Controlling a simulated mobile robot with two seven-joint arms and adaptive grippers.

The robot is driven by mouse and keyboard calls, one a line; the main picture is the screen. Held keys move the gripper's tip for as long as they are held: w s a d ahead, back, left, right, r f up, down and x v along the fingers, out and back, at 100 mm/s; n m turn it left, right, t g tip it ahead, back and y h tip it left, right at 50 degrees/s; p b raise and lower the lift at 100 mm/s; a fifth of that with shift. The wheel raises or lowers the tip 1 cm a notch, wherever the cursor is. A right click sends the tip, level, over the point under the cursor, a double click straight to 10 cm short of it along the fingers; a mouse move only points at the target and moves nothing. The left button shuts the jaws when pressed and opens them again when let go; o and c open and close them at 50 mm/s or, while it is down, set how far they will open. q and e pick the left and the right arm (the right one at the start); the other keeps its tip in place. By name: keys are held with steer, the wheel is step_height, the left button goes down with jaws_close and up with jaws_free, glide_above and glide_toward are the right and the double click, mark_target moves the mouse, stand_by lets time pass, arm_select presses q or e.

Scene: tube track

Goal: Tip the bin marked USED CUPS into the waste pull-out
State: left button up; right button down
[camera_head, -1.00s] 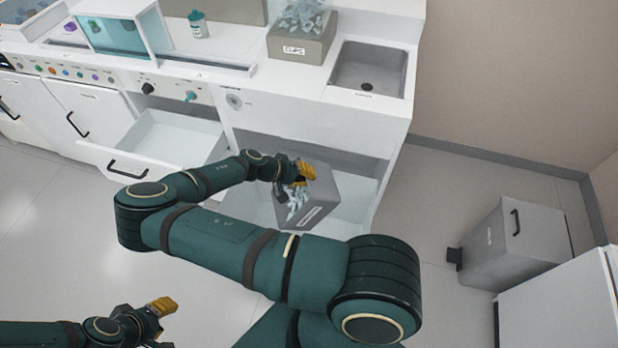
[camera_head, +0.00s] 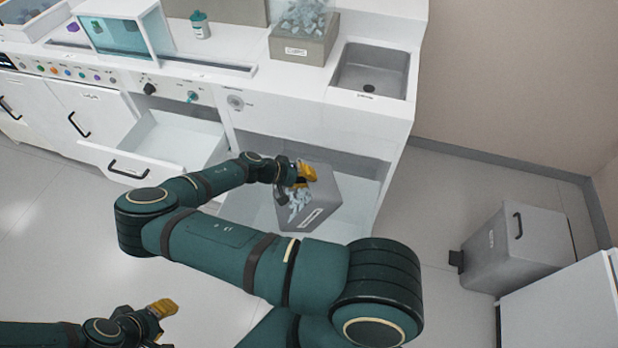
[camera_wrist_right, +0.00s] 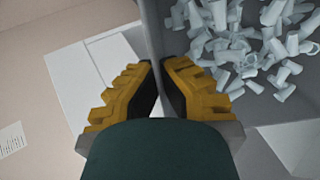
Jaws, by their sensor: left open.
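A grey bin (camera_head: 326,192) with a white label too small to read and pale cups (camera_head: 299,207) at its mouth is held up in front of the counter, tilted. My right gripper (camera_head: 303,174) is shut on its wall. In the right wrist view the yellow fingers (camera_wrist_right: 160,85) pinch the thin wall, with many loose cups (camera_wrist_right: 235,50) inside the bin on the right. A white pull-out (camera_head: 358,190) lies open below and behind the bin; its inside is mostly hidden. My left gripper (camera_head: 165,312) is open and empty at the lower left, away from the bin.
Another labelled box of cups (camera_head: 302,45) stands on the counter beside the sink (camera_head: 370,70). An open white drawer (camera_head: 165,143) is left of the bin. A grey pedal bin (camera_head: 520,250) stands on the floor at right. Floor between them is clear.

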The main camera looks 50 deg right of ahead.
steer(key=shift+w+a+f+g+h+b, duration=0.3)
steer(key=shift+h+b, duration=0.4)
steer(key=shift+b, duration=0.65)
steer(key=shift+w+a+g+h+b, duration=0.15)
steer(key=shift+a+g+h+b, duration=0.35)
steer(key=shift+b, duration=0.75)
steer(key=shift+r+h, duration=0.1)
steer(key=shift+h, duration=0.2)
